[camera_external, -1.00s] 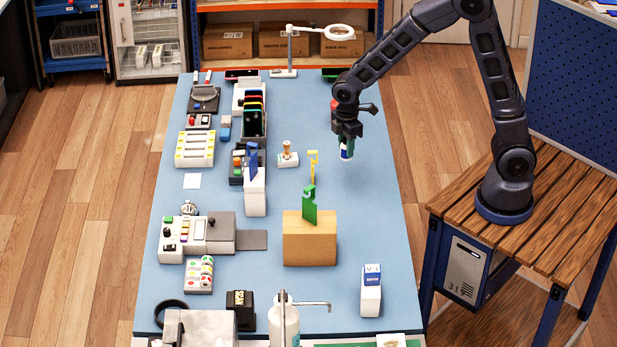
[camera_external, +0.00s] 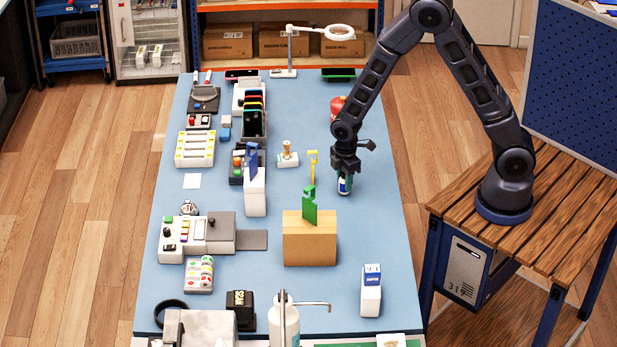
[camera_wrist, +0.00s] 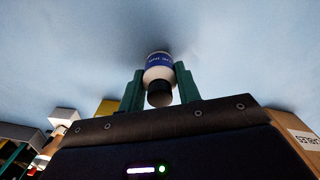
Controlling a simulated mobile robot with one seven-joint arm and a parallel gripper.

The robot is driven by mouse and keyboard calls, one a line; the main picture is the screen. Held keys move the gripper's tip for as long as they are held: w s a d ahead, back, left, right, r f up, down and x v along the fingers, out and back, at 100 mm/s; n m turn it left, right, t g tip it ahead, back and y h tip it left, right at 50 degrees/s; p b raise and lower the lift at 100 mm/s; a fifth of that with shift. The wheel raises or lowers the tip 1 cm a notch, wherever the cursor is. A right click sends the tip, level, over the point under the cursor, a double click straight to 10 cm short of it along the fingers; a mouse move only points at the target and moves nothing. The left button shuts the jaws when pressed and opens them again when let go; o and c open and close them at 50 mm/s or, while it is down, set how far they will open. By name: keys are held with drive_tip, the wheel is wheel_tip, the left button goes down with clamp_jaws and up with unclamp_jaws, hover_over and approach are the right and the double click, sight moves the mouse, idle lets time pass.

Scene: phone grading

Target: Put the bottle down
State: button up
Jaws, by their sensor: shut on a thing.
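My gripper (camera_external: 346,172) is shut on a small white bottle (camera_external: 344,186) with a blue label. In the external view it is over the right half of the blue table (camera_external: 370,220), and its fingers hide part of the bottle. In the wrist view the bottle (camera_wrist: 158,68) sits between the two green fingers (camera_wrist: 160,85), its black cap towards the camera. The blue table top (camera_wrist: 240,60) fills the space beyond it, with a dark shadow near the bottle. I cannot tell whether the bottle touches the table.
A yellow stand (camera_external: 313,165) is left of my gripper. A red round object (camera_external: 338,104) is behind my arm. A white box (camera_external: 371,295) stands front right. The table around the bottle is clear.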

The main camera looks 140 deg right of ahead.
drive_tip(key=shift+f, duration=0.2)
drive_tip(key=shift+f, duration=0.1)
drive_tip(key=o, duration=1)
drive_tip(key=shift+c, duration=0.2)
